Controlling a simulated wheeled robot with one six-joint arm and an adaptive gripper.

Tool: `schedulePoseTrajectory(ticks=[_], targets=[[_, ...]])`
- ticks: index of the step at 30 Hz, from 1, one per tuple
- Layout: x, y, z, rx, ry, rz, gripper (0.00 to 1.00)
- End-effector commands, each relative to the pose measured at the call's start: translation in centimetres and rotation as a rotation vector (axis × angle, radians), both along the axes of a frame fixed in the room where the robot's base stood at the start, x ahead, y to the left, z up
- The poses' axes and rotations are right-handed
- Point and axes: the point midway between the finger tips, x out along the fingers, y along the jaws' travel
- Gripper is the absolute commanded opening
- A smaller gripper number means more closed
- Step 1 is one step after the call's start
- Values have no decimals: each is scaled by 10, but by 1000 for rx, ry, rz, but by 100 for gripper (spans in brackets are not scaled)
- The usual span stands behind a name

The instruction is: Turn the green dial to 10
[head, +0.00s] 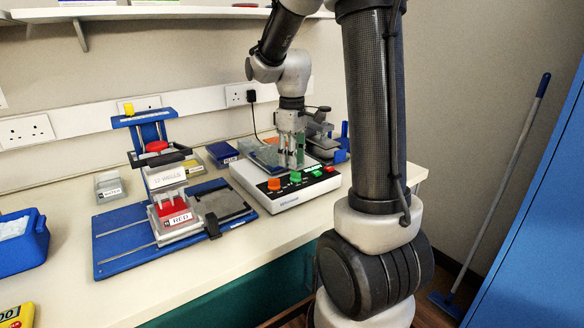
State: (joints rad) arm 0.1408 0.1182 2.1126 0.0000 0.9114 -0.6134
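A white and black bench device (290,198) stands near the front of the bench. Its dark front panel carries an orange dial (274,184) and, to the right of it, a green dial (295,177). The scale marks and the dial's setting are too small to read. My gripper (291,166) points down over the device. Its fingertips appear just above and behind the green dial in the picture; I cannot tell whether they touch anything. The gap between the fingers is too small to judge.
A small green control (317,173) sits right of the green dial. Blue boxes (222,153) and grey equipment (322,145) stand behind.

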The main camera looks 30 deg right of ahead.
Motion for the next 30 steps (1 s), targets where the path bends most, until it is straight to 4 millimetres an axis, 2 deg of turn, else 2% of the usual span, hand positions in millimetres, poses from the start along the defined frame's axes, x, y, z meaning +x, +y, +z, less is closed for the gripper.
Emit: schedulePoseTrajectory(ticks=[1,6,16,17,21,30], targets=[[-1,0,-9,0,4,0,29],[0,0,-28,0,1,-1,29],[0,0,-34,0,-1,-2,29],[0,0,-34,0,-1,-2,26],[0,0,-33,0,-1,-2,0],[0,0,-33,0,-1,-8,0]])
